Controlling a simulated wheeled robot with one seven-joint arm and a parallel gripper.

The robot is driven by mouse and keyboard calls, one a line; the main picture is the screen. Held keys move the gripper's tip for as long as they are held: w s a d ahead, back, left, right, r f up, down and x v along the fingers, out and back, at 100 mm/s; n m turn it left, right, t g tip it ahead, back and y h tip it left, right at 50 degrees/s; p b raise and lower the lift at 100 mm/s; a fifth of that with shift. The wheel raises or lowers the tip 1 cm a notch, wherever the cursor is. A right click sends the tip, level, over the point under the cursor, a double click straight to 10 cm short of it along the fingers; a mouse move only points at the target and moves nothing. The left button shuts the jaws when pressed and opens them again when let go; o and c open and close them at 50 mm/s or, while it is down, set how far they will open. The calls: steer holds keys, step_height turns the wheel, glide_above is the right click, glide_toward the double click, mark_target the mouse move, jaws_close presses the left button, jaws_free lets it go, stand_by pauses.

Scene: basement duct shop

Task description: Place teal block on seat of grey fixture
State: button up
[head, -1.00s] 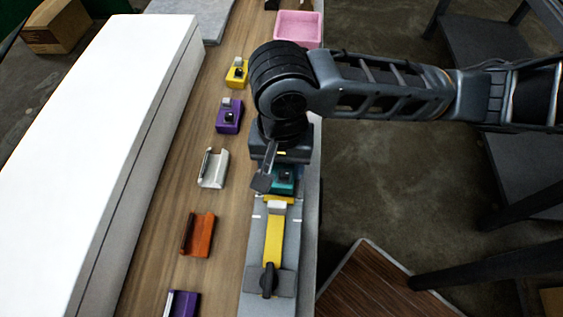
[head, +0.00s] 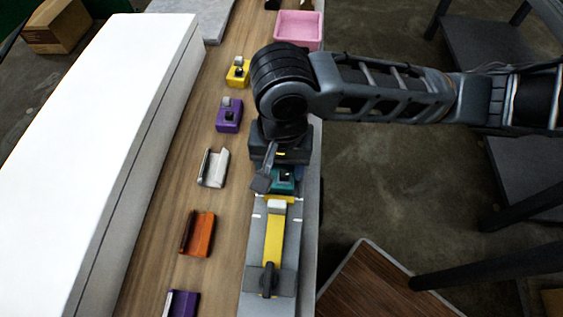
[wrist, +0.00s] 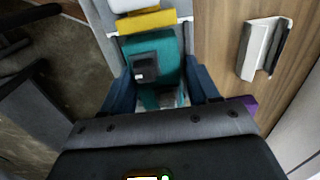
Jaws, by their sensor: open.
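The teal block (head: 285,186), with a dark square piece on top, lies at the upper end of the grey fixture (head: 252,240), just under my gripper (head: 280,178). In the wrist view the teal block (wrist: 168,48) lies between the two dark blue fingers of my gripper (wrist: 162,88), which stand apart on either side of it. Its far end meets or nearly meets the yellow bar (wrist: 147,21) of the fixture. The yellow clamp arm (head: 273,240) runs along the fixture. My gripper hides part of the block and the seat beneath it.
On the wooden bench left of the fixture stand a white holder (head: 213,168), an orange holder (head: 197,234), purple blocks (head: 229,115) and a yellow block (head: 238,72). A pink tray (head: 298,30) is at the back. A long white box (head: 110,130) fills the left.

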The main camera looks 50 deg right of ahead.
mark_target(282, 168)
steer(key=shift+s+f, duration=0.25)
steer(key=shift+f, duration=0.35)
step_height(282, 168, up, 14)
steer(key=p, duration=0.3)
steer(key=shift+f, duration=0.25)
steer(key=shift+w, duration=0.15)
